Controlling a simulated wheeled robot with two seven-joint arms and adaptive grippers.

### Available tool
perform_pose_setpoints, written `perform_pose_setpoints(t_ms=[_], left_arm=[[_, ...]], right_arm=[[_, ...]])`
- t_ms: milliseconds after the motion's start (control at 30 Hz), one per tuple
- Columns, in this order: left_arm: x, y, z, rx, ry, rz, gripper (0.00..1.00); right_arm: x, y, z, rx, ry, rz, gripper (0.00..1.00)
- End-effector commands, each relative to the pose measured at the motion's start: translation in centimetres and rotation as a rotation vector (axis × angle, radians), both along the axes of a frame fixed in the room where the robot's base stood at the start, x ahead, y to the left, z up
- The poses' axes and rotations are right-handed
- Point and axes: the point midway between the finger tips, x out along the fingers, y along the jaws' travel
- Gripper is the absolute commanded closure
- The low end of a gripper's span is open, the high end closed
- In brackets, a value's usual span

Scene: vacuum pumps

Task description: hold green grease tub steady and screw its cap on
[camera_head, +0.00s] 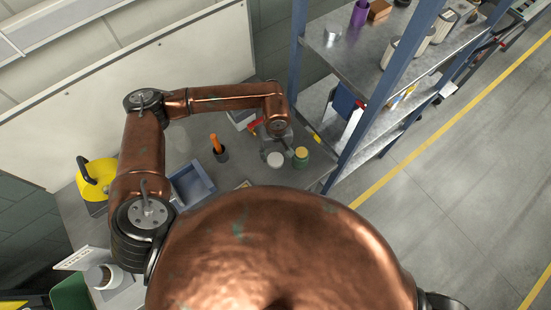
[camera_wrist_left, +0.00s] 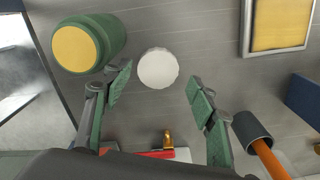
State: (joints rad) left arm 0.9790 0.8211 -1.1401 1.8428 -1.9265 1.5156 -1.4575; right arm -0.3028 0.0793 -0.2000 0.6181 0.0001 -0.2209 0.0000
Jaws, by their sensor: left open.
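The green grease tub (camera_head: 301,157) stands on the grey workbench, its round top face yellow. It is at the upper left of the left wrist view (camera_wrist_left: 90,44). A round white cap (camera_head: 275,160) lies on the bench to the left of the tub; it shows in the left wrist view (camera_wrist_left: 158,68) too, apart from the tub. My left gripper (camera_wrist_left: 160,90) is open and empty, its fingertips either side of the cap's near side in that view, with the left finger close to the tub. In the head view my left gripper (camera_head: 277,143) is small and partly hidden. My right gripper is not in view.
A dark cup with an orange-handled tool (camera_head: 217,148) and a blue tray (camera_head: 193,185) stand on the bench to the left. A yellow round object (camera_head: 97,178) is at the far left. A metal shelf with blue posts (camera_head: 385,75) stands close on the right.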

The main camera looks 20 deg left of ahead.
Motion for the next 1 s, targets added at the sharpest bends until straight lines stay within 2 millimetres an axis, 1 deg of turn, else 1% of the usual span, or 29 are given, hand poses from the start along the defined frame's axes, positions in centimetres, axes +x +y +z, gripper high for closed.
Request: perform_pose_setpoints(t_ms=[133,333,433,533,600,700,800,1000], left_arm=[[0.0,0.0,-0.3,0.0,-0.001,0.001,0.47],[0.0,0.1,-0.5,0.0,0.0,0.003,0.47],[-0.1,0.0,-1.5,0.0,0.004,0.003,0.47],[0.1,0.0,-3.0,-0.001,0.003,0.004,0.47],[0.1,0.0,-4.1,0.0,0.002,0.004,0.47],[0.2,0.0,-5.1,-0.001,0.0,0.003,0.47],[0.2,0.1,-5.5,0.0,0.0,0.002,0.47],[0.2,0.1,-5.5,0.0,-0.001,0.002,0.47]], right_arm=[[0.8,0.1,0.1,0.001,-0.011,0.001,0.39],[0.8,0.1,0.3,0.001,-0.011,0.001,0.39],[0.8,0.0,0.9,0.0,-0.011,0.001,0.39],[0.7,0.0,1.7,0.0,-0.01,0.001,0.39],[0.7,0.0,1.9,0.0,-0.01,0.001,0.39],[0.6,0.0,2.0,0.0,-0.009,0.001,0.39],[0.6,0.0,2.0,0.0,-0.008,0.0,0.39],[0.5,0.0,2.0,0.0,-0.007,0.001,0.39]])
